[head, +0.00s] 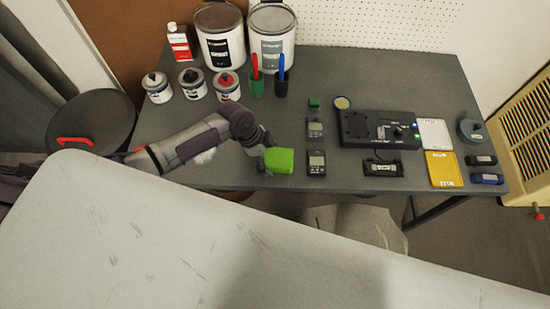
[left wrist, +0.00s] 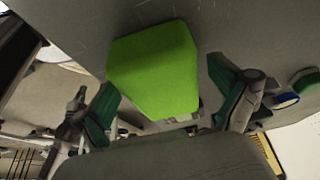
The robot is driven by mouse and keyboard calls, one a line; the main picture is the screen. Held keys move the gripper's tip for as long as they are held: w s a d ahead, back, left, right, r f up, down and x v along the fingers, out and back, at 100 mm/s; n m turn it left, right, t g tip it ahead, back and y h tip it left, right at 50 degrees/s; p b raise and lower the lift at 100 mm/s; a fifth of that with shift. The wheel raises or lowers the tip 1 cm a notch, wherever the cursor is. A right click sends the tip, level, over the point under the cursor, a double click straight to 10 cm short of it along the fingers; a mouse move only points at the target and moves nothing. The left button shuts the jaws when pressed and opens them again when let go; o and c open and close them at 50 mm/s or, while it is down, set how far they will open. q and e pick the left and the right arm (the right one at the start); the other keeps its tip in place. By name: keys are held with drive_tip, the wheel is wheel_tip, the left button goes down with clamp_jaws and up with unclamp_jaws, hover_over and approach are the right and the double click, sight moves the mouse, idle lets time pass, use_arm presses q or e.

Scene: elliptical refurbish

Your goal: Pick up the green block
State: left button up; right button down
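The green block (head: 279,160) lies near the front edge of the grey table, left of the handheld meters. My left gripper (head: 266,157) reaches it from the left, close beside the block. In the left wrist view the green block (left wrist: 155,72) fills the upper middle, between and beyond the two spread fingers of my left gripper (left wrist: 168,105). The fingers are open, with a gap showing on the right side of the block; contact on the left side is hard to tell. My right gripper is not in view.
Paint cans (head: 188,84) and green and black cups (head: 257,88) stand behind. A pale worktop (head: 150,235) fills the foreground.

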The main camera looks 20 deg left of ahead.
sight(273, 156)
use_arm(q)
drive_tip(key=c, duration=1)
drive_tip(key=shift+r, duration=0.55)
wheel_tip(273, 156, up, 2)
drive_tip(key=shift+r+b, duration=0.25)
drive_tip(key=shift+b, duration=0.05)
drive_tip(key=s+d+r, duration=0.7)
drive_tip(key=s, duration=0.1)
drive_tip(key=shift+s+d+r+b, duration=0.25)
drive_tip(key=shift+s+d+b, duration=0.15)
drive_tip(key=shift+b, duration=0.05)
